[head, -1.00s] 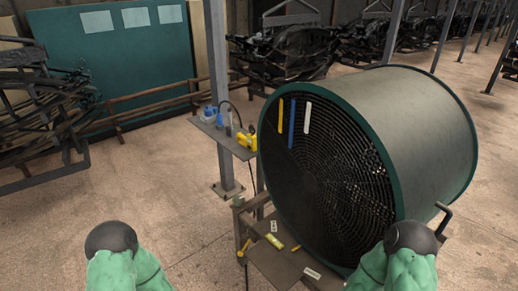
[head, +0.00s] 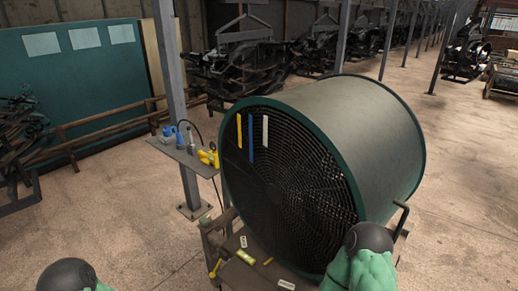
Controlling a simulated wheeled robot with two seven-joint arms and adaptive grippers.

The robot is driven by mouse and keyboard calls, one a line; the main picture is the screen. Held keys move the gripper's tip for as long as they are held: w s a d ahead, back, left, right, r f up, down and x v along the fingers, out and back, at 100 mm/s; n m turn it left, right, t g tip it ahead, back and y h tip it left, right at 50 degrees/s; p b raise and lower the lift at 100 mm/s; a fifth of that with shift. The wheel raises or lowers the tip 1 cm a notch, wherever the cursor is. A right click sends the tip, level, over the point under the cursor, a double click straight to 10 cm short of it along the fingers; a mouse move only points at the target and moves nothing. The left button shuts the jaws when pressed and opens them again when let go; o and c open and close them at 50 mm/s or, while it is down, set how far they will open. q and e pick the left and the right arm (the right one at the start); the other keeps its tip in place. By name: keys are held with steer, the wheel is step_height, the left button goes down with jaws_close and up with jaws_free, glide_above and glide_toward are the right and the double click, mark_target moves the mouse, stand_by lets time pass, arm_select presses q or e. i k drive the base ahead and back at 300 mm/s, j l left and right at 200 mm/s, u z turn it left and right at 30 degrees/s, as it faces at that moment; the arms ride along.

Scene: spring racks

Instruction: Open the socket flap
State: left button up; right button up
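A small shelf (head: 184,152) is fixed to a grey post in the head view, left of the big fan. A blue item (head: 168,131) stands at its left end and could be the socket; it is too small to tell whether a flap is open or shut. A second blue piece (head: 180,138), a grey upright item and a yellow item (head: 208,157) stand beside it. A dark cable loops above the shelf. Only green and black parts of my arms show at the bottom edge, well apart from the shelf. Neither gripper is in view.
The large drum fan (head: 300,190) fills the middle, with yellow, blue and white strips on its grille. Its stand holds small yellow tools (head: 244,256) and labels. The post (head: 172,90) rises behind the shelf.

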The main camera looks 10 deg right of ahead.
mark_target(166, 130)
steer(key=i+j+u, duration=0.35)
steer(key=i, duration=0.2)
steer(key=i+u, duration=0.35)
steer(key=i, duration=0.15)
